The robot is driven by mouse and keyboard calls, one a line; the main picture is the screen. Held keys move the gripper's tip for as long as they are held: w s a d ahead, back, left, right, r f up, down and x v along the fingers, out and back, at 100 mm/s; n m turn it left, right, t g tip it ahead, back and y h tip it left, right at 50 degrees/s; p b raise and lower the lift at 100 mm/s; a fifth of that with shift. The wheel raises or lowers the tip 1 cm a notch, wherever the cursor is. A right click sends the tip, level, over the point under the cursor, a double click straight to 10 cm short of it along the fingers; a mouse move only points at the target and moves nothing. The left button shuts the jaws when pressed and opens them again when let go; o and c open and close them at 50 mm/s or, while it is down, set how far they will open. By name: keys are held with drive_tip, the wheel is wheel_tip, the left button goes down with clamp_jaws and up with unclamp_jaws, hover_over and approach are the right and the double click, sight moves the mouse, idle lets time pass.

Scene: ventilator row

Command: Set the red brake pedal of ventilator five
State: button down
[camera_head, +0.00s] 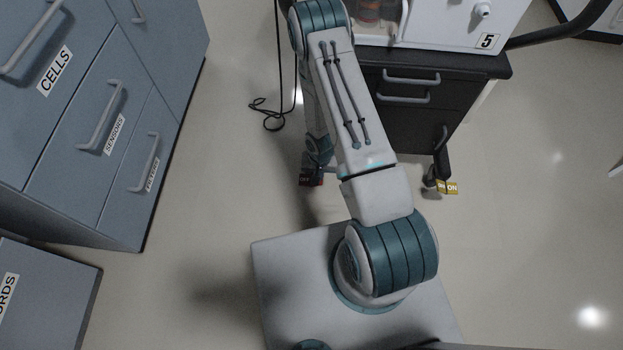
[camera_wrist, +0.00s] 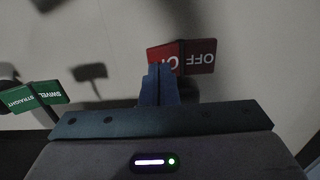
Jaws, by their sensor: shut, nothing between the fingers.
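Ventilator five is a white unit on a dark drawer cart (camera_head: 425,95), with a "5" label (camera_head: 487,41) on its front. The red brake pedal (camera_wrist: 197,56) shows in the wrist view just beyond my fingertips. Its darker right half reads OFF upside down; its brighter left half has lettering partly hidden by my fingers. In the head view the pedal (camera_head: 309,181) is low at the cart's left front, largely covered by my arm. My gripper (camera_wrist: 160,72) is shut and empty, its tips overlapping the pedal's left half; I cannot tell whether they touch.
A green SWIVEL/STRAIGHT pedal (camera_wrist: 36,97) lies left in the wrist view. A yellow pedal (camera_head: 447,187) marked ON is at the cart's right front caster. A black cable (camera_head: 268,115) hangs to the floor on the left.

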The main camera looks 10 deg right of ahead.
drive_tip(key=shift+f+b, duration=0.6)
drive_tip(key=shift+f, duration=0.25)
drive_tip(key=shift+r+p, duration=2.4)
drive_tip(key=shift+r, duration=1.2)
